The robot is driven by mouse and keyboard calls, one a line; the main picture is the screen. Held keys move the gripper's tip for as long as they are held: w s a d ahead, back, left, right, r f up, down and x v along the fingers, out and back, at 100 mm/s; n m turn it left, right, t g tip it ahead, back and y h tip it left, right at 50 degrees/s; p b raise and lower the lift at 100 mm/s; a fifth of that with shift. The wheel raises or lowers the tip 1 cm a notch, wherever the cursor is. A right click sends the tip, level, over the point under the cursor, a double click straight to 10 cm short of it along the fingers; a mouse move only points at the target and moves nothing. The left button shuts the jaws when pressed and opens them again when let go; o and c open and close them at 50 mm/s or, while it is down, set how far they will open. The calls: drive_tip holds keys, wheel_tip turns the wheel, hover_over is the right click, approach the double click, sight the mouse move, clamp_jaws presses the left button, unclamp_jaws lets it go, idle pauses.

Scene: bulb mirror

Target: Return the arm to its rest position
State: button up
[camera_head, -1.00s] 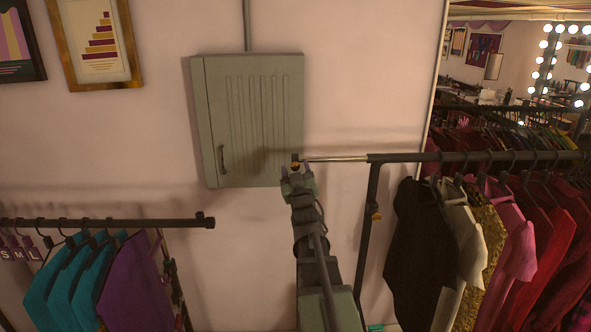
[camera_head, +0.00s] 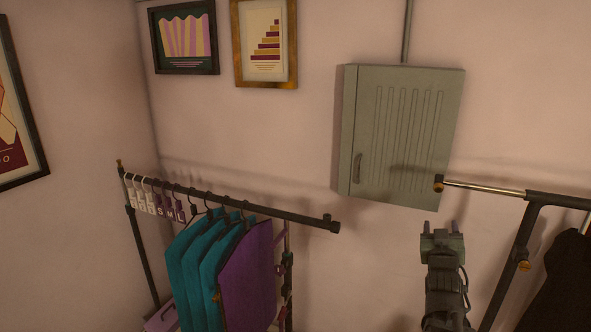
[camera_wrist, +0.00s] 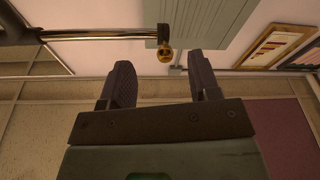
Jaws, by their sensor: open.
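My gripper (camera_head: 442,232) is at the lower right in the head view, below the grey wall cabinet. In the wrist view, its two dark fingers (camera_wrist: 163,85) stand apart with nothing between them. The brass-tipped end of a clothes rail (camera_wrist: 165,50) shows just beyond the fingertips in that view, apart from them. The same rail end (camera_head: 439,184) shows above my gripper in the head view.
The grey cabinet (camera_head: 402,135) is shut on the wall. A left rack (camera_head: 300,218) holds teal and purple garments and size tags. The right rack's post (camera_head: 510,265) and a black garment (camera_head: 568,280) stand close right of my arm.

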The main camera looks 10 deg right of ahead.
drive_tip(key=s+a+f+m+g+y+b, duration=0.1)
drive_tip(key=a+f+g+y+b, duration=0.25)
drive_tip(key=f, duration=0.65)
drive_tip(key=s+a+f+g+y, duration=0.1)
drive_tip(key=a+f+g+y, duration=0.25)
drive_tip(key=f+g, duration=0.4)
drive_tip(key=s+a+f+n+g+y+b, duration=0.1)
drive_tip(key=a+f, duration=0.3)
drive_tip(key=a, duration=0.5)
drive_tip(key=s+a+f+n+g+y+b, duration=0.1)
drive_tip(key=s+a+f+n+g+b, duration=0.1)
drive_tip(key=a+f, duration=0.3)
drive_tip(key=s+a+f+n+g+y+b, duration=0.1)
drive_tip(key=s+a+f+g+y+b, duration=0.1)
drive_tip(key=a, duration=1)
wheel_tip(320, 180, down, 3)
drive_tip(key=shift+s+a+r+n+g+b, duration=0.2)
drive_tip(key=shift+s+a+n+g+b, duration=0.25)
drive_tip(key=shift+b, duration=0.65)
drive_tip(key=shift+w+d, duration=0.1)
